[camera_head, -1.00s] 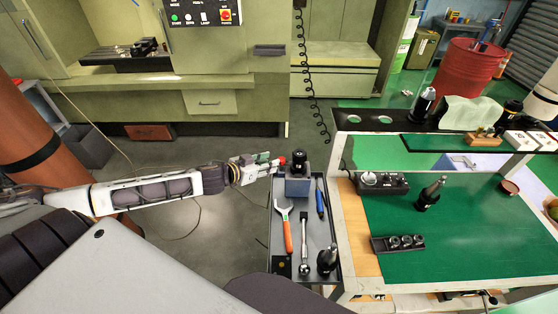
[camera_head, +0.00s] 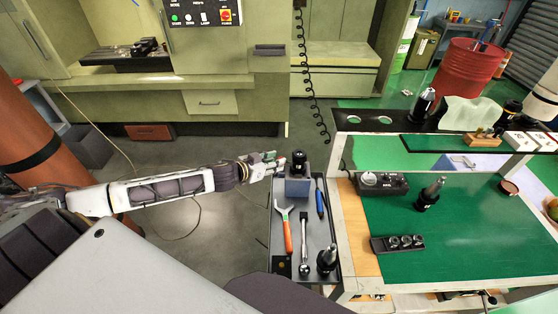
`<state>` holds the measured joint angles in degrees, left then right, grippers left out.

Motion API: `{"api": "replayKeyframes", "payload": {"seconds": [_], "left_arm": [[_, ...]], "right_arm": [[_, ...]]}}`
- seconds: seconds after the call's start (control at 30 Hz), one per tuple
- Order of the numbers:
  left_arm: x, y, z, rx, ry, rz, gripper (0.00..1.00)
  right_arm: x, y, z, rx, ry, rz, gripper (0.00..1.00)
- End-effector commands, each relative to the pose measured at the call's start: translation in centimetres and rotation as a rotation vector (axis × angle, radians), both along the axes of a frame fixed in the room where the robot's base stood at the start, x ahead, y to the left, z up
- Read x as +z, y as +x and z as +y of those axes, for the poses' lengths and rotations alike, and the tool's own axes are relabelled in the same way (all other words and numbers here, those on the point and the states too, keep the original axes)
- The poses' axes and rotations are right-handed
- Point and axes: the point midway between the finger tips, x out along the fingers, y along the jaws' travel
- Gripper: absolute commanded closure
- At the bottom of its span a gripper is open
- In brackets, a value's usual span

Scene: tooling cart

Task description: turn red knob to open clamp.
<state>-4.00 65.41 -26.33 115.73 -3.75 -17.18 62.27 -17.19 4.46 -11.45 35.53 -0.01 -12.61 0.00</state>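A grey-blue clamp block (camera_head: 297,188) stands at the far end of the tool cart, with a black cylindrical tool holder (camera_head: 299,163) upright in it. My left gripper (camera_head: 281,165) reaches in from the left, its fingertips close to the left side of the holder and block. The red knob is hidden, seemingly at or behind the fingertips. The fingers are too small to show whether they are open or closed on it. My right gripper is not in view.
The grey cart tray (camera_head: 276,246) holds an orange-handled wrench (camera_head: 287,232), a ratchet (camera_head: 304,240), a blue screwdriver (camera_head: 320,198) and another tool holder (camera_head: 327,259). A green-topped workbench (camera_head: 465,235) stands right of it. Open floor lies left.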

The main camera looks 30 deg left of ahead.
Motion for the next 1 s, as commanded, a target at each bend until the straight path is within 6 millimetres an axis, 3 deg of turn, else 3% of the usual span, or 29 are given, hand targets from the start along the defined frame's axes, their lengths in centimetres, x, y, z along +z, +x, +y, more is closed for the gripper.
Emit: {"api": "replayKeyframes", "payload": {"seconds": [0.53, 1.0], "left_arm": [[-0.8, 2.1, -0.7, 0.002, -0.002, 0.000, 0.66], [-1.1, 2.5, -0.9, 0.000, -0.001, 0.000, 0.66]], "right_arm": [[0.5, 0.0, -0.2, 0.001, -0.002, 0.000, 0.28], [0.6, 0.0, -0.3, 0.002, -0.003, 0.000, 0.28]]}}
